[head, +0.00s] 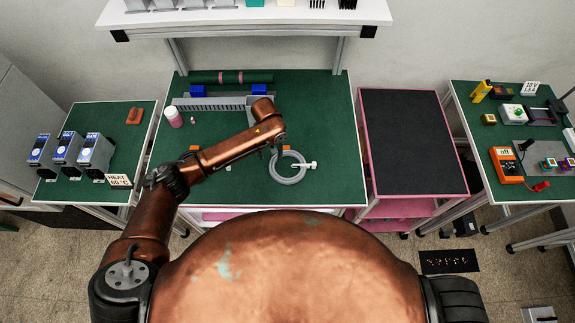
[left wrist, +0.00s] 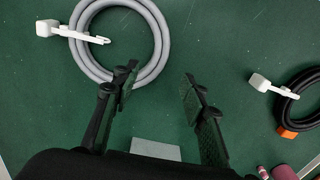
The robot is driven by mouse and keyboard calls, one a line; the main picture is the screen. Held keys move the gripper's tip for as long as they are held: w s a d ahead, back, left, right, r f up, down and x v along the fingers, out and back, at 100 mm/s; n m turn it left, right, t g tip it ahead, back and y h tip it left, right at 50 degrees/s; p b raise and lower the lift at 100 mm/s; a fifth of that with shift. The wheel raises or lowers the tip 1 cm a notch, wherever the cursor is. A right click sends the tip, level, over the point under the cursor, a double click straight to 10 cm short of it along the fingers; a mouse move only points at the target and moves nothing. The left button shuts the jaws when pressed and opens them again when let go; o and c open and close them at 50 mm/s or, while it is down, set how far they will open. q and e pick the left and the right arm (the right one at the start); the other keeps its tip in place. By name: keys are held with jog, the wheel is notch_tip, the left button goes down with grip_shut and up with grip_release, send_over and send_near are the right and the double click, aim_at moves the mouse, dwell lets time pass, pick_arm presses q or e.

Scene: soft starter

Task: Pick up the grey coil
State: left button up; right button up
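The grey coil (head: 290,182) lies on the green middle table, toward its front right, with a white tag-like piece (head: 308,165) on its right side. In the left wrist view, the grey coil (left wrist: 163,42) is at the upper left, with its white piece (left wrist: 47,28) at the far left. My left gripper (left wrist: 158,80) is open and empty. Its left finger overlaps the coil's lower edge in that view; whether they touch I cannot tell. In the head view, my left gripper (head: 279,143) hangs just behind the coil, partly hidden by the arm. My right gripper is not in view.
A black coil (left wrist: 284,104) with a white piece and an orange clip lies at the right of the left wrist view. A grey rail (head: 215,104), blue blocks and a pink-white bottle (head: 173,117) stand farther back. A dark-topped cart (head: 408,140) stands right of the table.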

aim_at(272, 163)
pick_arm(q)
notch_tip(272, 163, down, 6)
jog(key=shift+w+f+p, duration=0.15)
jog(key=shift+p, duration=0.15)
grip_shut()
dwell(0.5)
